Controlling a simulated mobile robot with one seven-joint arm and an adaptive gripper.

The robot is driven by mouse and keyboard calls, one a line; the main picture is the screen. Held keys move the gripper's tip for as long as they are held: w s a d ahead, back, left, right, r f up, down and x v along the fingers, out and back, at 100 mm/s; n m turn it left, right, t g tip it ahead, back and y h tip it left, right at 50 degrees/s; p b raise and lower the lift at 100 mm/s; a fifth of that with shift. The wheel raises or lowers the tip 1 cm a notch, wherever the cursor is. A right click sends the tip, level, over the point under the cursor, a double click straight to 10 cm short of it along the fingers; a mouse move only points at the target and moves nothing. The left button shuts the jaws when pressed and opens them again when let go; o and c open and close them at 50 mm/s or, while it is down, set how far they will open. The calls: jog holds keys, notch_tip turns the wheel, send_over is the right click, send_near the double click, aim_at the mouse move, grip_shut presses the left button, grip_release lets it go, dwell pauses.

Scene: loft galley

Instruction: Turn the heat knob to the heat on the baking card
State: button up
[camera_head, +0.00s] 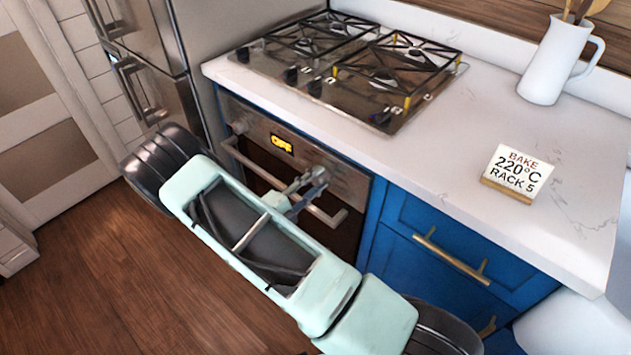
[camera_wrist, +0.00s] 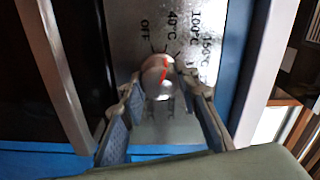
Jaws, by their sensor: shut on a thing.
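The baking card (camera_head: 517,172) stands on the counter and reads BAKE 220°C RACK 5. In the wrist view the heat knob (camera_wrist: 157,79) is a round metal knob with a red line, on a steel panel marked OFF, 40°C, 100°C and 150°C; higher marks are out of view. The red line's upper end points towards the low marks, near 40°C; the exact mark is hard to tell. My gripper (camera_wrist: 162,90) is shut on the knob, one finger at each side. In the head view my gripper (camera_head: 306,187) is at the right of the oven panel and hides the knob.
The oven display (camera_head: 281,144) reads OFF. Another knob (camera_head: 240,126) is at the panel's left. The oven door handle (camera_head: 262,174) runs just below my gripper. A gas hob (camera_head: 380,82) and white jug (camera_head: 556,62) are on the counter above. Blue drawers (camera_head: 452,245) are at right.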

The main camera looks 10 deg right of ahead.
jog(key=m+b, duration=0.1)
jog(key=m, duration=0.6)
jog(key=shift+f, duration=0.15)
jog(key=m, duration=0.4)
jog(key=shift+b, duration=0.3)
jog(key=m, duration=0.3)
jog(key=shift+m+b, duration=0.3)
jog(key=shift+b, duration=0.05)
jog(key=m, duration=0.3)
jog(key=shift+f+m+b, duration=0.1)
jog(key=shift+m+b, duration=0.2)
jog(key=shift+b, duration=0.1)
jog(key=m+b, duration=0.1)
jog(key=m, duration=0.2)
jog(key=shift+a+m, duration=0.1)
jog(key=shift+m, duration=0.3)
jog(key=m+b, duration=0.1)
jog(key=m, duration=0.2)
jog(key=shift+w, duration=0.1)
jog(key=shift+m+b, duration=0.6)
jog(key=shift+m, duration=1.3)
